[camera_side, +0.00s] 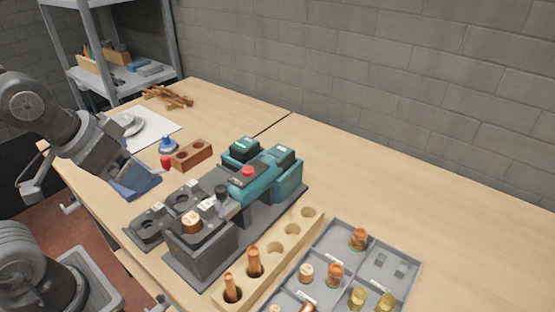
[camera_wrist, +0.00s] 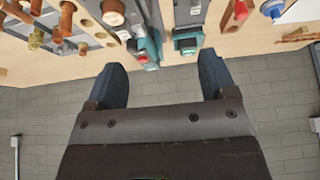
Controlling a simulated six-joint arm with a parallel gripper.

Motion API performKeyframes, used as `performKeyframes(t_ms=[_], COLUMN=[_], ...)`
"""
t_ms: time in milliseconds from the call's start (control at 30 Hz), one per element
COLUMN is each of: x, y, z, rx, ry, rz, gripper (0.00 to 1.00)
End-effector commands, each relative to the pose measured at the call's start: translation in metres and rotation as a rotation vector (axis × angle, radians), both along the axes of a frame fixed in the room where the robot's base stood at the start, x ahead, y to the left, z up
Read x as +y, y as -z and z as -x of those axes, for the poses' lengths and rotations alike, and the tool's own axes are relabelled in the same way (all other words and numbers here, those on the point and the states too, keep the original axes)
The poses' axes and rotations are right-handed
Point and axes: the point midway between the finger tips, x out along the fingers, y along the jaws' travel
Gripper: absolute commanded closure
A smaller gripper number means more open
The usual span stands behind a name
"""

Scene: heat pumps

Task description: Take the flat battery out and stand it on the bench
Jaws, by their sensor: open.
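A teal power tool (camera_side: 252,185) with a red button lies on a dark grey base. A teal battery block (camera_side: 287,180) with a dark top sits at its rear end. A second teal battery block (camera_side: 238,157) with a green light stands just behind the tool; it also shows in the wrist view (camera_wrist: 187,46). I cannot tell from the lights which battery is flat. My gripper (camera_side: 140,190) is left of the tool, over the bench. In the wrist view its two blue fingers (camera_wrist: 163,82) are wide apart with nothing between them, clear of both batteries.
A wooden block with holes (camera_side: 192,155), a red knob (camera_side: 166,162) and a blue-topped item (camera_side: 168,145) stand near my gripper. A wooden rack (camera_side: 292,228) and a grey parts tray (camera_side: 340,238) lie in front. The bench (camera_side: 400,205) is clear on the right.

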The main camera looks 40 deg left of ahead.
Motion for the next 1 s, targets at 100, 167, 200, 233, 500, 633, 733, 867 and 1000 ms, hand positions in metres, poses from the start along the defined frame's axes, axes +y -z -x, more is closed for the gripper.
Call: performKeyframes(t_ms=[100,167,200,233,500,633,733,867,1000], x=[0.000,0.000,0.000,0.000,-0.002,-0.007,-0.013,-0.022,-0.034], y=[0.000,0.000,0.000,0.000,-0.015,-0.040,-0.057,-0.071,-0.073], z=[0.000,0.000,0.000,0.000,-0.017,-0.053,-0.088,-0.136,-0.187], rx=[0.000,0.000,0.000,0.000,0.029,0.086,0.141,0.211,0.285], ry=[0.000,0.000,0.000,0.000,0.002,0.004,0.005,0.007,0.005], rz=[0.000,0.000,0.000,0.000,0.004,0.009,0.014,0.017,0.016], gripper=[0.11,0.08,0.08,0.08,0.08,0.08,0.08,0.08,0.08])
